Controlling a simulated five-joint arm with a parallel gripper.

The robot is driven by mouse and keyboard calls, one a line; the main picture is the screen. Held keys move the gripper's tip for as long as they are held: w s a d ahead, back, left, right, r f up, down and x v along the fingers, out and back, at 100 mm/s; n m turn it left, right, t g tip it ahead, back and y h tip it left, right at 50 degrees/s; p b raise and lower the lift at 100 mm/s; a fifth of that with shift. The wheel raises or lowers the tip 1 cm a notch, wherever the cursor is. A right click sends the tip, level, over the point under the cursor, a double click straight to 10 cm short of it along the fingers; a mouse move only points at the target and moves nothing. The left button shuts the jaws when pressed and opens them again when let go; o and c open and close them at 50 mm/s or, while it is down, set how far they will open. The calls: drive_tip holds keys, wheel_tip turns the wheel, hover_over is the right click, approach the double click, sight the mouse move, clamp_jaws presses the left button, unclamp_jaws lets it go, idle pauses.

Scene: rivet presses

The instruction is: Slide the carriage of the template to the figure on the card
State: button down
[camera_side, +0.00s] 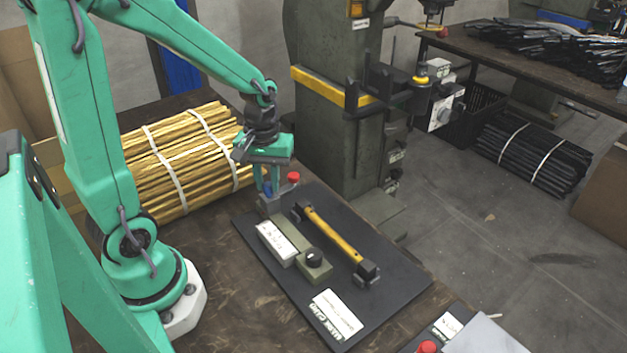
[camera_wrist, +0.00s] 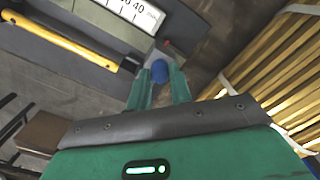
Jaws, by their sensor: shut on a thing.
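The template is a dark board (camera_side: 385,265) on the bench, with a white printed scale (camera_side: 277,241) on a grey rail. A grey block (camera_side: 271,205), seemingly the carriage, sits at the scale's far end. My gripper (camera_side: 268,186) is shut on its blue knob, which shows between the fingers in the wrist view (camera_wrist: 160,71). The wrist view also shows part of the scale (camera_wrist: 138,10), with a 40 legible. A white card (camera_side: 336,313) lies at the board's near end; its figure is too small to read.
A yellow bar (camera_side: 333,232) runs alongside the rail on dark end brackets. A red knob (camera_side: 293,177) stands just beyond the gripper. Bundled yellow rods (camera_side: 185,160) lie left of the gripper. A green-grey press (camera_side: 335,130) stands behind the board.

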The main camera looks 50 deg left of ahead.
drive_tip(key=d, duration=1)
drive_tip(key=c, duration=1.3)
unclamp_jaws()
drive_tip(key=shift+o, duration=0.2)
wheel_tip(320, 180, up, 8)
